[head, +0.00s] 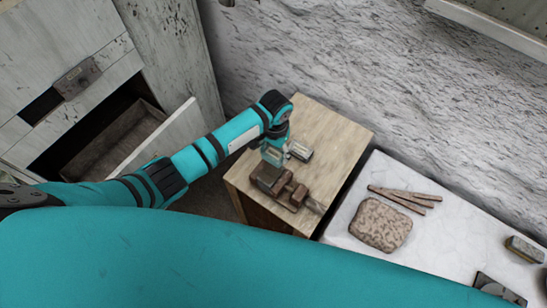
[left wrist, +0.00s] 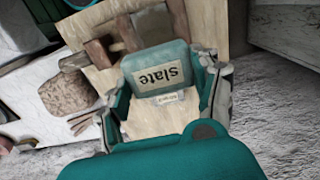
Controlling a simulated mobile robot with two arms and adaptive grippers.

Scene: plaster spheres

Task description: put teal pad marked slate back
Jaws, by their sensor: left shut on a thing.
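The teal pad (left wrist: 160,56) has a pale label reading "slate", which appears upside down in the left wrist view. My left gripper (left wrist: 163,75) is shut on it, with one finger at each side. In the head view my left gripper (head: 284,152) is over the wooden-topped cabinet (head: 335,125), beside a brown wooden vise (head: 283,188); the pad is small and partly hidden there. I cannot tell whether the pad touches the wood. A small pale label (left wrist: 170,98) shows just below the pad in the left wrist view. My right gripper is not in view.
A white table (head: 440,240) to the right bears a speckled brown slab (head: 380,224), thin wooden sticks (head: 404,198) and a brush-like block (head: 524,249). An open drawer (head: 115,145) juts from the grey cabinet on the left, under my left arm. A rough wall stands behind.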

